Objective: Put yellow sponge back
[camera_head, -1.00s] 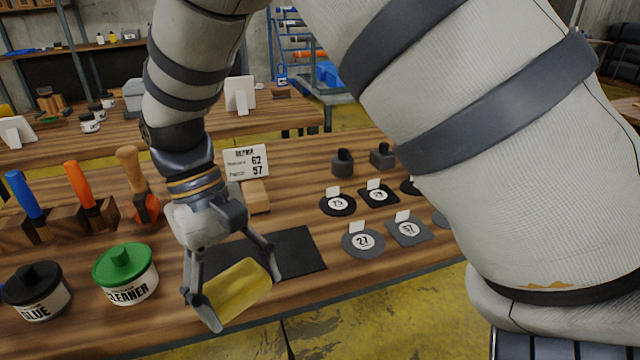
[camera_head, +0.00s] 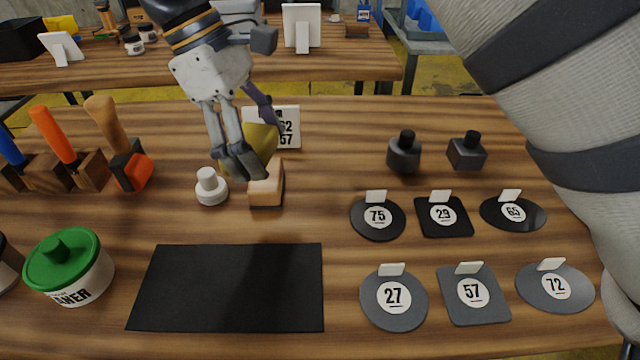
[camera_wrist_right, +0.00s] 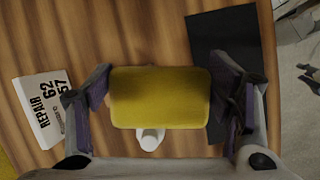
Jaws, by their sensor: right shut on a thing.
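The yellow sponge (camera_head: 262,139) is held between the fingers of my right gripper (camera_head: 256,138), above the far-middle part of the workbench. In the right wrist view the sponge (camera_wrist_right: 160,97) spans between both fingers of the right gripper (camera_wrist_right: 163,96). In the head view the sponge is partly hidden by the near finger. A light wooden block (camera_head: 267,186) lies just below the sponge in the picture; I cannot tell whether they touch. My left gripper is not in view.
A white-knobbed item (camera_head: 211,188) stands left of the block, and a repair sign (camera_head: 288,126) stands behind. A bare black mat (camera_head: 230,288) lies in front. Numbered patches (camera_head: 393,297) lie at right. A green-lidded cleaner tub (camera_head: 70,268) and tools stand at left.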

